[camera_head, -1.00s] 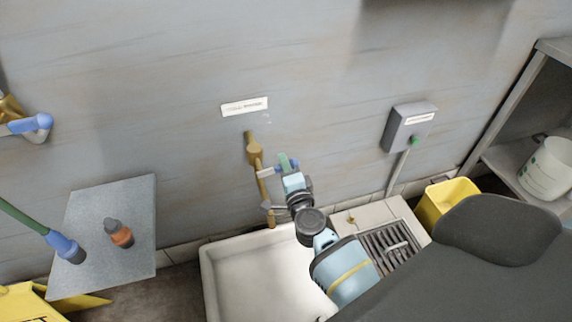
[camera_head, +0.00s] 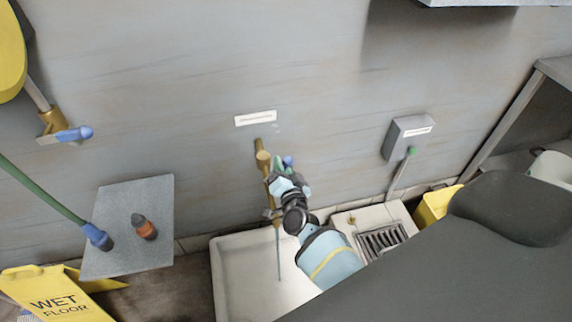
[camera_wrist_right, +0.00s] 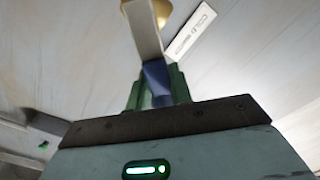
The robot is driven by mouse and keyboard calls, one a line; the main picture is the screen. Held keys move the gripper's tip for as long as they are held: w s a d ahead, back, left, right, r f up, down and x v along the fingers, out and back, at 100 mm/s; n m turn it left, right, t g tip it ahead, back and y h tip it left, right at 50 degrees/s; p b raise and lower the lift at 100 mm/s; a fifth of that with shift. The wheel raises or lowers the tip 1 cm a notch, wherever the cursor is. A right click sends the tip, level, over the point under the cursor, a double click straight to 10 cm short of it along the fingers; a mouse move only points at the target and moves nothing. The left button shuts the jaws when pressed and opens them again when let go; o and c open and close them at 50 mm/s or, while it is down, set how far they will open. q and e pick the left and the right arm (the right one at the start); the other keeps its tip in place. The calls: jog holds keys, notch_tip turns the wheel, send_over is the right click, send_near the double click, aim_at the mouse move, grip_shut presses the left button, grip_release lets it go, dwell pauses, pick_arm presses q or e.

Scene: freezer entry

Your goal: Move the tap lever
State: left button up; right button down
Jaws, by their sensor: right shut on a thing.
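A brass tap (camera_head: 264,165) stands out from the grey wall above a white sink (camera_head: 228,268). Its lever is a pale flat bar (camera_wrist_right: 146,35) with a blue grip, and the blue end (camera_head: 288,160) shows beside my right gripper (camera_head: 281,168) in the head view. In the right wrist view my right gripper (camera_wrist_right: 157,88) has its green fingers shut around the blue grip (camera_wrist_right: 156,80). A thin stream of water (camera_head: 278,255) falls from the tap into the sink. My left gripper is not in view.
Another brass tap with a blue lever (camera_head: 75,134) is on the wall at left. A yellow floor sign (camera_head: 52,300), grey switch box (camera_head: 408,137) and yellow bin (camera_head: 435,205) stand around.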

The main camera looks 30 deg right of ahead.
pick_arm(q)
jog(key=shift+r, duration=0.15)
pick_arm(e)
jog(key=shift+a+r, duration=0.1)
jog(key=shift+r, duration=0.05)
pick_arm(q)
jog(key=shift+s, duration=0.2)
pick_arm(e)
jog(key=c, duration=1.2)
grip_release()
jog(key=shift+c, duration=0.2)
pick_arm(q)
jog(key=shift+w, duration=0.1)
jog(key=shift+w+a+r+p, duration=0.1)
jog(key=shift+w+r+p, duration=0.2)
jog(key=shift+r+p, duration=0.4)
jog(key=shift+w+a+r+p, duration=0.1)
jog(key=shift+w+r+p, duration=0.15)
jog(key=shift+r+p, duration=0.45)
pick_arm(e)
jog(key=v, duration=0.8)
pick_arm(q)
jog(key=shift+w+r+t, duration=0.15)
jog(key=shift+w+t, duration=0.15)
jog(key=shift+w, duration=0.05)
pick_arm(e)
jog(key=shift+n, duration=0.3)
